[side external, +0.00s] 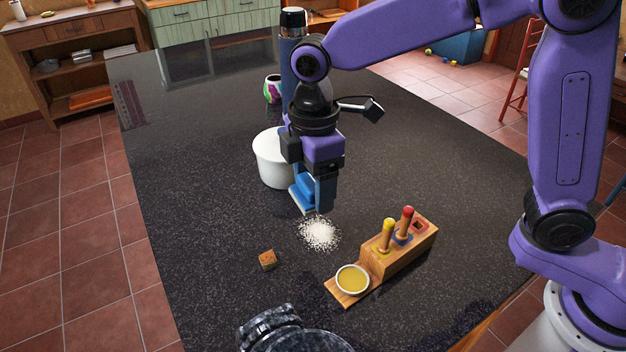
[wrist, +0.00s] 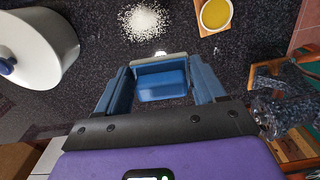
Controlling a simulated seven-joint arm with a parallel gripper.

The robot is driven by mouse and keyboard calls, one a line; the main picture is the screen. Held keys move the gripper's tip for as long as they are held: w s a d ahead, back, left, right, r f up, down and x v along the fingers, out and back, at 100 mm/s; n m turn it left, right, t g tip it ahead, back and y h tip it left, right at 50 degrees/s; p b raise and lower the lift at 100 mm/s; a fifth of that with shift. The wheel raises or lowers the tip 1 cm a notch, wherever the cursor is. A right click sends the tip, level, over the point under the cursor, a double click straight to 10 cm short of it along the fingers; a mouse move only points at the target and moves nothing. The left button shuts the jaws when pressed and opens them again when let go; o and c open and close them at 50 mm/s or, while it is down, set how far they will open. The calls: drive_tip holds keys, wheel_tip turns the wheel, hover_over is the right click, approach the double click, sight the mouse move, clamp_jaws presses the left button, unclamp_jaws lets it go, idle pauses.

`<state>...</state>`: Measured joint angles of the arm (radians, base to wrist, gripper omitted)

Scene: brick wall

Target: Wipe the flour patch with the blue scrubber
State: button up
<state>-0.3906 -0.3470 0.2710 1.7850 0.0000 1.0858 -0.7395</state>
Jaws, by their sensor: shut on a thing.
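The flour patch (side external: 320,233) is a white, speckled heap on the dark countertop, just in front of my gripper in the side view. It also shows at the top of the wrist view (wrist: 145,20). The blue scrubber (side external: 302,194) has a pale edge and sits between my fingers. The wrist view shows the scrubber (wrist: 162,82) between both blue fingers. My gripper (side external: 314,196) is shut on it and points down, behind the flour in the side view. The scrubber looks close to the counter; I cannot tell whether it touches.
A white pot (side external: 272,160) stands close to the left of my gripper. A wooden block with tools (side external: 400,252) and a bowl of yellow liquid (side external: 352,280) are right of the flour. A small brown cube (side external: 267,260) lies left. A tall bottle (side external: 289,60) and a cup (side external: 272,90) stand behind.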

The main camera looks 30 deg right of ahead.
drive_tip(key=m, duration=0.1)
drive_tip(key=f+m, duration=0.1)
drive_tip(key=m, duration=0.1)
drive_tip(key=d+m, duration=0.1)
drive_tip(key=m, duration=0.1)
drive_tip(key=shift+s+f, duration=0.25)
drive_tip(key=shift+s, duration=0.05)
drive_tip(key=f+m, duration=0.1)
drive_tip(key=m, duration=1.2)
approach(339, 248)
drive_tip(key=shift+f, duration=3.55)
drive_tip(key=shift+w+r, duration=0.15)
drive_tip(key=shift+w, duration=0.35)
drive_tip(key=shift+c, duration=0.3)
drive_tip(key=shift+w, duration=4.55)
drive_tip(key=shift+s, duration=5)
drive_tip(key=shift+s+a, duration=0.15)
drive_tip(key=shift+a, duration=0.05)
drive_tip(key=shift+w+a, duration=0.2)
drive_tip(key=shift+w, duration=5)
drive_tip(key=shift+s, duration=5.15)
wheel_tip(339, 248, up, 8)
